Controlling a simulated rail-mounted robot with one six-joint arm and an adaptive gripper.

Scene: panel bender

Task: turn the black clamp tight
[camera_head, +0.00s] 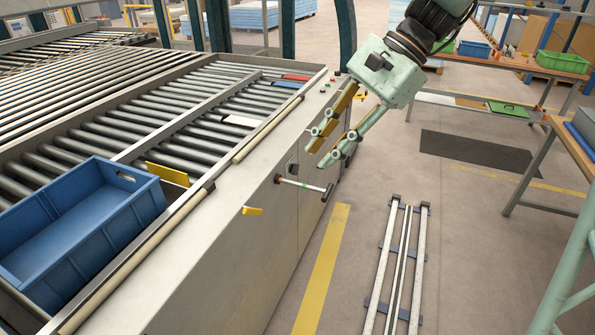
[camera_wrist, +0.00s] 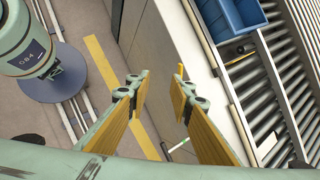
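On the side of the machine cabinet (camera_head: 240,200) a short light bar (camera_head: 302,184) sticks out, with a black end (camera_head: 328,192), a dark part at its other end and red and green marks. It is the likeliest black clamp, but I cannot tell for sure. Part of the bar shows low between the fingers in the wrist view (camera_wrist: 178,146). My gripper (camera_head: 320,153) is above the bar in the head view, apart from it. Its two yellow-padded fingers are spread wide with nothing between them, as the wrist view shows (camera_wrist: 162,92).
A yellow tab (camera_head: 252,211) sticks out of the cabinet side, left of the bar. A blue crate (camera_head: 75,240) stands on the roller conveyor (camera_head: 110,125). Metal rails (camera_head: 400,265) lie on the floor at right. The floor along the yellow line (camera_head: 322,270) is clear.

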